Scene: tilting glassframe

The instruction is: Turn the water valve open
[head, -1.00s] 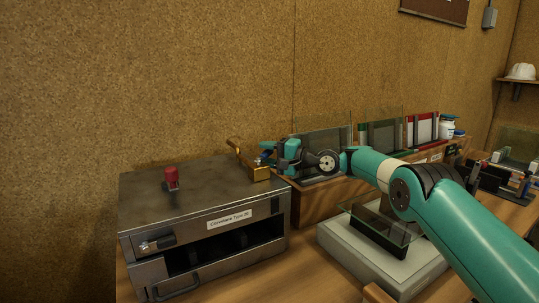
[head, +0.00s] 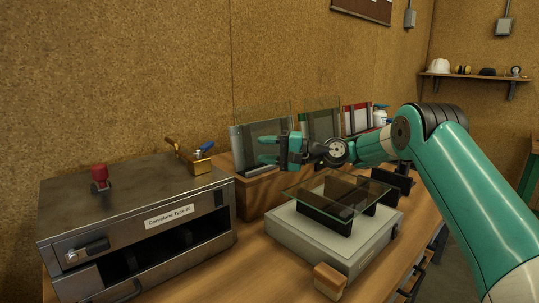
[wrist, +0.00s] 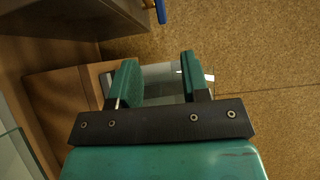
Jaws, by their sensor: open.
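The water valve is a brass pipe fitting (head: 195,163) with a blue handle (head: 204,147), at the back right corner of the metal machine's top. The handle slants up to the right in the head view. In the wrist view a bit of the blue handle (wrist: 160,11) shows at the top edge. My teal gripper (head: 266,148) is open and empty, to the right of the valve and apart from it, its fingers pointing left. In the wrist view the gap between my fingers (wrist: 158,80) shows only glass and wall beyond.
The metal machine (head: 70,213) carries a red knob (head: 100,176). A glass pane (head: 265,116) stands in a wooden rack behind my gripper. A wooden block (head: 330,280) is in front.

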